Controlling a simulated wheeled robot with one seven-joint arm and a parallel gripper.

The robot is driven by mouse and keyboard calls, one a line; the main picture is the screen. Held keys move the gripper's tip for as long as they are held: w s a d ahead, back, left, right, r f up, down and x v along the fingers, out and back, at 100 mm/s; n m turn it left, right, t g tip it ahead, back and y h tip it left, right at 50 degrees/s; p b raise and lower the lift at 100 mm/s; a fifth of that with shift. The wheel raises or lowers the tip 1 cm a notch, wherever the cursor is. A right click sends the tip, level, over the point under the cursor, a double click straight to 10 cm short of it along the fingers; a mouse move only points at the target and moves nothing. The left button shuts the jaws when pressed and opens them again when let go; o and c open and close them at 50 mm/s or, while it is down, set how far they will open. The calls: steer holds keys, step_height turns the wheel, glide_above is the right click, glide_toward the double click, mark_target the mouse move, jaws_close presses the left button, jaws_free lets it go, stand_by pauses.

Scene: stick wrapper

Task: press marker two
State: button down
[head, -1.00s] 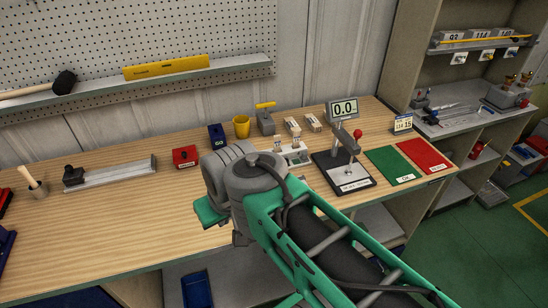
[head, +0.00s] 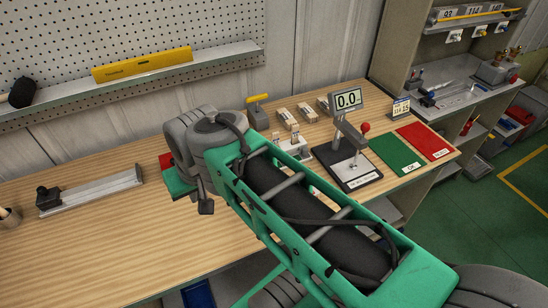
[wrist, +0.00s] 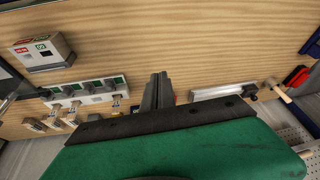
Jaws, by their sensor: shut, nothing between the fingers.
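My gripper (wrist: 159,90) is shut and empty in the wrist view, its two dark fingers together over the bench. A grey box (wrist: 42,52) with a red and a green label lies at the upper left of the wrist view. No mark I can read says which thing is marker two. My arm hides much of the bench in the head view.
A metal rail (head: 90,190) lies on the bench at left. The gauge stand (head: 350,165), green mat (head: 397,153) and red mat (head: 427,139) are at right. A yellow-handled grey tool (head: 257,113) stands behind my arm. The front left bench is bare.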

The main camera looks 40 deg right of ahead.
steer(key=w+d+m+g+y, duration=0.2)
steer(key=w+d+m, duration=0.9)
steer(key=d+m, duration=0.3)
steer(key=s+d+f+m, duration=0.2)
steer(key=d+f+m, duration=0.1)
steer(key=d, duration=0.7)
steer(key=s+d+f+m+y, duration=0.1)
steer(key=s+d+f+m, duration=0.2)
steer(key=d, duration=0.6)
steer(key=f+m, duration=0.1)
steer(key=m, duration=0.1)
steer(key=shift+s+d+f+m+y, duration=0.2)
steer(key=shift+d+m+y, duration=0.1)
steer(key=shift+d+m, duration=0.1)
steer(key=b+x, duration=0.4)
steer(key=x, duration=0.6)
steer(key=shift+r, duration=0.1)
